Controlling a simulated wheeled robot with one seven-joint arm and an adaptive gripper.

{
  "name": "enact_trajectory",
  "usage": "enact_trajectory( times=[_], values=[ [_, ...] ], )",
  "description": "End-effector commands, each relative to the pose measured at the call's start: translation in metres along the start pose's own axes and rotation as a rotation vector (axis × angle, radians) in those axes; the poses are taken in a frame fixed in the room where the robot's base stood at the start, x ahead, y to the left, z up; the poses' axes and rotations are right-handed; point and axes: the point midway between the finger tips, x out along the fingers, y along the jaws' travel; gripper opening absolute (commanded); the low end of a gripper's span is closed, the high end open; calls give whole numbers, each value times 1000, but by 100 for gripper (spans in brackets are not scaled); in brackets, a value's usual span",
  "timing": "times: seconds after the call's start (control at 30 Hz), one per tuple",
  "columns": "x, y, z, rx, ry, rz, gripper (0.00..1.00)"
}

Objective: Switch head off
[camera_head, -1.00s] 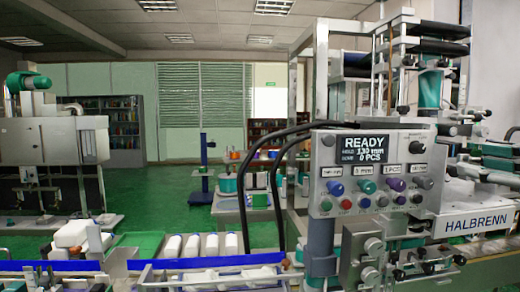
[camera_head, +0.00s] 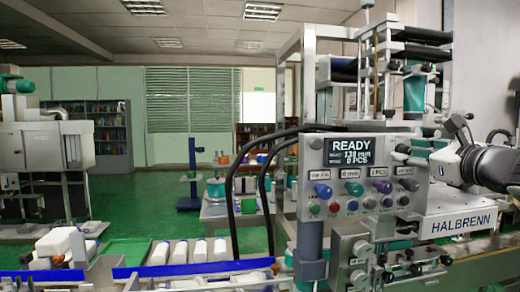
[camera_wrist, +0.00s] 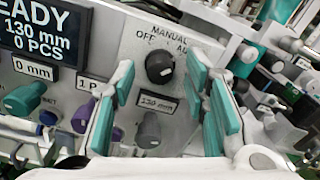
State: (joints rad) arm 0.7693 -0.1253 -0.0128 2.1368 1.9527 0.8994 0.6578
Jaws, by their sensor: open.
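The black selector knob (camera_wrist: 159,66) sits on the grey control panel (camera_head: 330,197). In the wrist view, MANUAL is printed above it, OFF to its upper left and a partly covered label beginning "AU" to its right. I cannot tell surely which mark its pointer faces. My gripper (camera_wrist: 160,84) is open, its teal-padded fingers apart on the left and right of the knob, with nothing held. In the head view my gripper (camera_head: 420,152) reaches in from the right at the panel's upper right. The display (camera_head: 351,151) reads READY, 130 mm, 0 PCS.
Below the selector is a grey knob (camera_wrist: 149,130) under a 130 mm label. Teal (camera_wrist: 24,98) and purple (camera_wrist: 82,118) knobs lie to the left. Machine rods and fittings (camera_wrist: 272,65) crowd the right. White bottles (camera_head: 180,252) lie on the left conveyor.

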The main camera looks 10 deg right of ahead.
Motion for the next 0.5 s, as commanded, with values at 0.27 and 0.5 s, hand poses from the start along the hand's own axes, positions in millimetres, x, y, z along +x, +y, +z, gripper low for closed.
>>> enact_trajectory(
  times=[0.27, 0.5],
  values=[
    [2, 0, 0, 0, -1, 0, 41],
    [2, 0, 0, 0, 0, 0, 0]
  ],
)
